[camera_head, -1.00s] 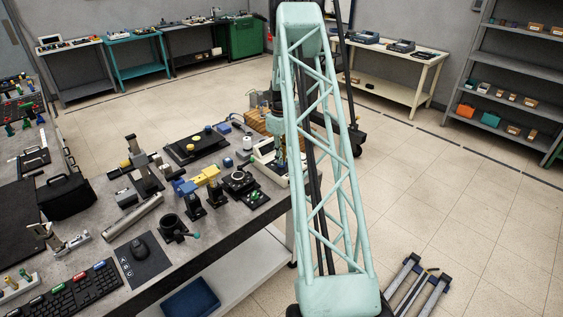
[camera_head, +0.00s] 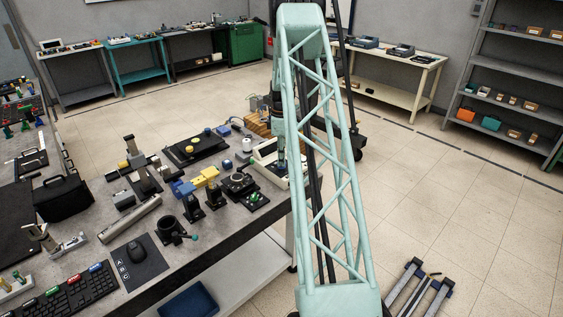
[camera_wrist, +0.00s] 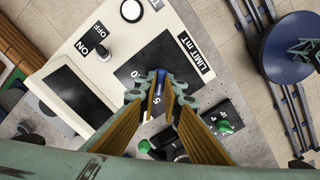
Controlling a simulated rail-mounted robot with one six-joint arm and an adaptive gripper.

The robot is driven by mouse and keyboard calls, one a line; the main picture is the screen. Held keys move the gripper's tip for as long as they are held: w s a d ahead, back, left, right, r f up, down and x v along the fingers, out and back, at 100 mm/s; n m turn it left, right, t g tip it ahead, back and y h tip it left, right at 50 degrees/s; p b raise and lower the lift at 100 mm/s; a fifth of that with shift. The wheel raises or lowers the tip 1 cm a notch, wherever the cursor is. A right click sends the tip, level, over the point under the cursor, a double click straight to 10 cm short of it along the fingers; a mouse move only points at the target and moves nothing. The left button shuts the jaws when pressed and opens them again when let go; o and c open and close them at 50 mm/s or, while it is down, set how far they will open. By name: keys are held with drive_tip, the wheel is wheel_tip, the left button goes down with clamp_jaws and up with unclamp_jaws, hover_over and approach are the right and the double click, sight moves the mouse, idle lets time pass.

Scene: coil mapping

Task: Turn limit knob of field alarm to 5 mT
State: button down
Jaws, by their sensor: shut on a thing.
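The field alarm is a white box (camera_wrist: 185,28) with a "LIMIT mT" label, a dark dial panel and an ON/OFF toggle (camera_wrist: 105,51). A "0" mark and a "5" mark show on the dial panel. My gripper (camera_wrist: 163,92) reaches down over this panel and is shut on the limit knob (camera_wrist: 160,77), a blue piece between the fingertips. The fingers hide most of the knob, so I cannot tell which mark it points to. In the head view the alarm box (camera_head: 266,155) stands at the table's right edge, partly behind my arm, with my gripper (camera_head: 281,161) at it.
A dark display (camera_wrist: 75,97) is on the box beside the dial. A black block with a green knob (camera_wrist: 224,127) stands close to the box. In the head view, several optical mounts, a black plate (camera_head: 195,148) and a mouse (camera_head: 142,247) crowd the table. Floor lies beyond its right edge.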

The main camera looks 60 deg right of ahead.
idle(0.5)
drive_tip(key=c, duration=2.8)
unclamp_jaws()
drive_tip(key=shift+r, duration=0.1)
drive_tip(key=shift+r, duration=5.9)
